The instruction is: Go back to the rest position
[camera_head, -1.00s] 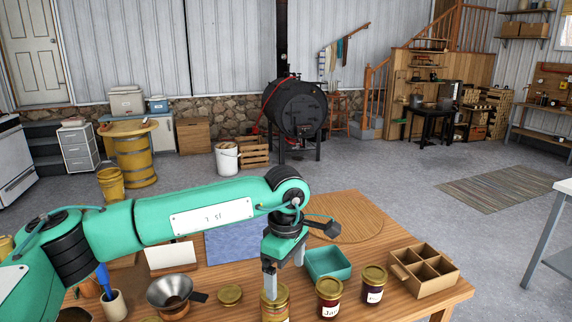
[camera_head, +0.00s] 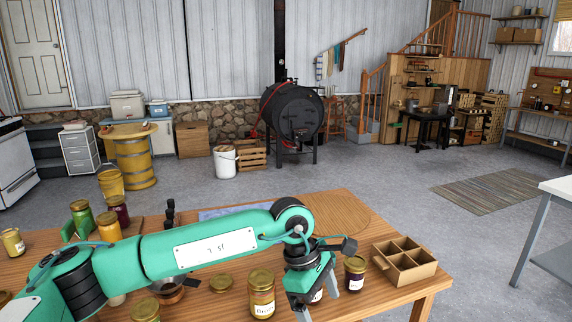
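My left arm reaches in from the left, low over the wooden table. Its gripper (camera_head: 316,302) hangs at the bottom edge, its two grey fingers spread apart with nothing visible held between them; the lower tips are partly cut off by the frame. It is in front of a dark jam jar (camera_head: 316,296), which it mostly hides. A gold-lidded jar (camera_head: 262,297) stands left of the gripper, and another dark jar (camera_head: 355,275) stands to its right. My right gripper is not in view.
A divided wooden crate (camera_head: 405,270) stands on the table (camera_head: 420,295) at the right. More jars (camera_head: 107,224) stand at the far left. The arm hides the table's middle.

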